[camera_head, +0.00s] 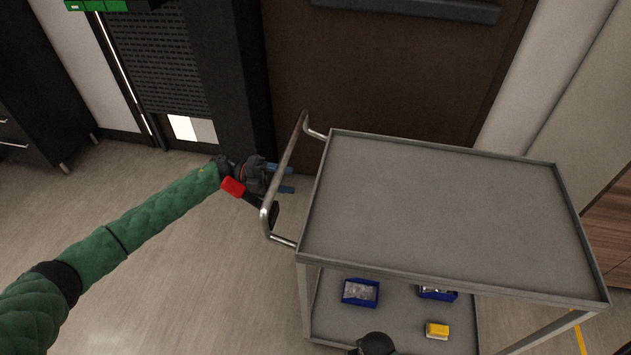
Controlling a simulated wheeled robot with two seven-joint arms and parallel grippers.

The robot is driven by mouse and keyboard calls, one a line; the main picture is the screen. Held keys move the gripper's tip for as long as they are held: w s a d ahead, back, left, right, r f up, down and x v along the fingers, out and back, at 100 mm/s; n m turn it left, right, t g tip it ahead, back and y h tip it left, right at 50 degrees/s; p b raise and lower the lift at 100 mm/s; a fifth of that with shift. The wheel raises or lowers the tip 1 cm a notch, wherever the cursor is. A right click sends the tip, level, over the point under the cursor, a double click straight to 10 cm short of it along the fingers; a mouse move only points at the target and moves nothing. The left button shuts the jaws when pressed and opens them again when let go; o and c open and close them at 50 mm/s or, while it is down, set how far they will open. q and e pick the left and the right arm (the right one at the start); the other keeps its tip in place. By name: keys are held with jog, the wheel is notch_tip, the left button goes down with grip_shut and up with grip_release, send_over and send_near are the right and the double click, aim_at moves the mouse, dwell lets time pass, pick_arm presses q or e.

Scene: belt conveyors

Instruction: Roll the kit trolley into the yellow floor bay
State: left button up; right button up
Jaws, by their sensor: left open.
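The grey kit trolley (440,205) stands at the centre right, with a flat empty top and a lower shelf. Its metal push handle (290,155) sticks out on the left side. My left gripper (287,180) is open at the handle, its blue fingertips level with the bar's middle. The bar crosses them in the picture; I cannot tell whether it lies between them or whether they touch it. A short yellow floor line (580,340) shows at the lower right, perhaps part of the yellow bay; the rest is out of view or hidden.
The lower shelf holds two blue bins (360,292) and a yellow box (437,330). A brown panel (390,80) stands close behind the trolley. A dark cabinet (40,100) is at the upper left. The floor (170,270) left of the trolley is clear.

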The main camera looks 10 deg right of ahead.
aim_at(320, 184)
pick_arm(q)
jog(key=x, duration=0.9)
jog(key=shift+f, duration=0.1)
jog(key=shift+s+d, duration=0.2)
jog(key=shift+d, duration=0.45)
pick_arm(e)
jog(key=shift+s+f, duration=0.1)
jog(key=shift+f, duration=0.7)
pick_arm(q)
grip_shut()
pick_arm(e)
jog(key=shift+s+d, duration=0.1)
